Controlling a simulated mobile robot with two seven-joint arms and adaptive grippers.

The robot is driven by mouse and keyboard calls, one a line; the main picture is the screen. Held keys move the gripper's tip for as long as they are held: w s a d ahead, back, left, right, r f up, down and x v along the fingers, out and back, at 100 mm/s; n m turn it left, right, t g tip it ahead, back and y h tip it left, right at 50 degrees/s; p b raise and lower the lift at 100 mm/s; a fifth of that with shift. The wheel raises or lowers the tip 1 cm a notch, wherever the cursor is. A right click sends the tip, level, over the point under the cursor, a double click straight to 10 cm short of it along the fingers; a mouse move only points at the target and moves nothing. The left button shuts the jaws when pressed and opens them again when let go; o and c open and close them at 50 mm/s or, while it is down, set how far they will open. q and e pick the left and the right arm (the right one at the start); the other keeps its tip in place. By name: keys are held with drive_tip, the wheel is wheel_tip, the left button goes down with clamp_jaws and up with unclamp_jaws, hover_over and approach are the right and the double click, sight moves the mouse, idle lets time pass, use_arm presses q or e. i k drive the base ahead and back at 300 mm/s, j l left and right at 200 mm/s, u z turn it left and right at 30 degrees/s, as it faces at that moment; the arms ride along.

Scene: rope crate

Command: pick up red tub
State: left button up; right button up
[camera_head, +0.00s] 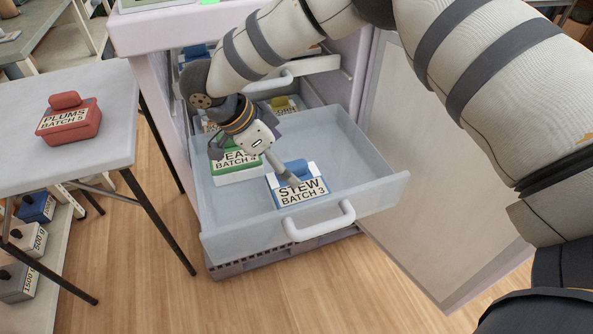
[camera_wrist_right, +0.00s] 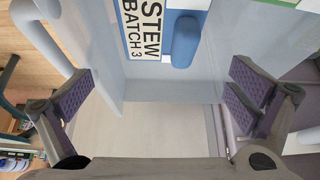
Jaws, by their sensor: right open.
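The red tub (camera_head: 68,124), labelled PLUMS BATCH 5, stands on the grey side table (camera_head: 95,165) at the left of the head view, with its red handle on top. My right gripper (camera_head: 250,168) is far to the right of it, over the open drawer. In the right wrist view my right gripper (camera_wrist_right: 163,98) has its purple-padded fingers wide apart with nothing between them. The red tub does not show in the wrist view. My left gripper is not in view.
The pulled-out drawer (camera_head: 340,215) holds a blue-lidded STEW tub (camera_head: 301,194), a green tub (camera_head: 236,176) and others behind. The STEW tub (camera_wrist_right: 143,35) also shows in the wrist view. An open door (camera_head: 430,190) stands at right. Boxes fill a low shelf at left.

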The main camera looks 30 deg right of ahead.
sight(69, 119)
drive_tip(key=j, duration=0.5)
drive_tip(key=i+j, duration=0.15)
drive_tip(key=j, duration=0.85)
